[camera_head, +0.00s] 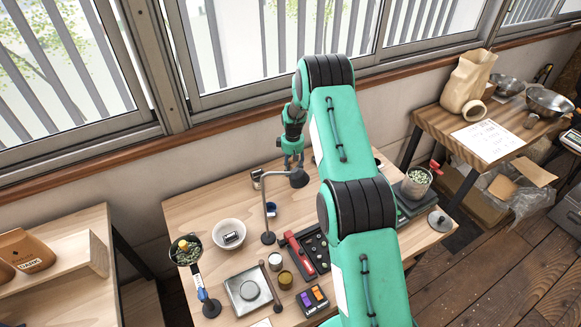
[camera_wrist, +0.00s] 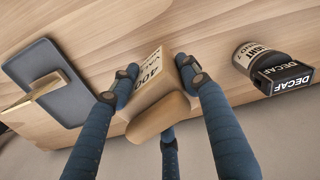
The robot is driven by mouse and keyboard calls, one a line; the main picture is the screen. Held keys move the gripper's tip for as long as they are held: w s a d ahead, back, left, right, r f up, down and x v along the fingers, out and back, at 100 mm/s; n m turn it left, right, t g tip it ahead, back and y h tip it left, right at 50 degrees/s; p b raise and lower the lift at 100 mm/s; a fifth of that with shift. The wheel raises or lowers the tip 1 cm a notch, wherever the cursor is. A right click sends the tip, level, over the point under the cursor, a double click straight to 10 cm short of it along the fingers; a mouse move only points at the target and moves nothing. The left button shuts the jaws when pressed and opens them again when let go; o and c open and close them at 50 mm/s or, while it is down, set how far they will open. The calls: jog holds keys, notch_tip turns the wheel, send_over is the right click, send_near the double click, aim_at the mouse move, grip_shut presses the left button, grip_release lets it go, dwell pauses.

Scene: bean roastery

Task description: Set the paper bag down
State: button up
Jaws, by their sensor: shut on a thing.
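The paper bag (camera_wrist: 158,112) is brown, with a printed label of which "400" shows. In the wrist view it sits between the blue fingers of my gripper (camera_wrist: 158,76), which is shut on it. The bag's rounded end faces the camera. The wooden table top (camera_wrist: 210,40) lies close beyond the bag; I cannot tell whether the bag touches it. In the head view my arm reaches over the table (camera_head: 195,210) to its window side, and the bag cannot be made out there.
In the wrist view a dark tray (camera_wrist: 48,75) lies left of the bag. A jar (camera_wrist: 250,56) and a black "DECAF" box (camera_wrist: 283,78) are at the right. In the head view a metal stand (camera_head: 267,210) and white bowl (camera_head: 229,234) stand nearby.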

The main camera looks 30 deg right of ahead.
jog(key=shift+w+d+f, duration=0.1)
jog(key=shift+w+d, duration=0.15)
jog(key=shift+w, duration=0.6)
jog(key=shift+w+d+f, duration=0.1)
jog(key=shift+w+d, duration=0.2)
jog(key=shift+w, duration=0.55)
jog(key=shift+w+d, duration=0.25)
jog(key=shift+w, duration=0.6)
jog(key=shift+f, duration=1.75)
jog(key=shift+f+b, duration=0.1)
jog(key=shift+b, duration=0.2)
jog(key=o, duration=1.5)
jog(key=shift+f, duration=0.1)
jog(key=shift+o, duration=0.2)
notch_tip(320, 180, up, 12)
jog(key=shift+p, duration=0.45)
jog(key=shift+r, duration=0.2)
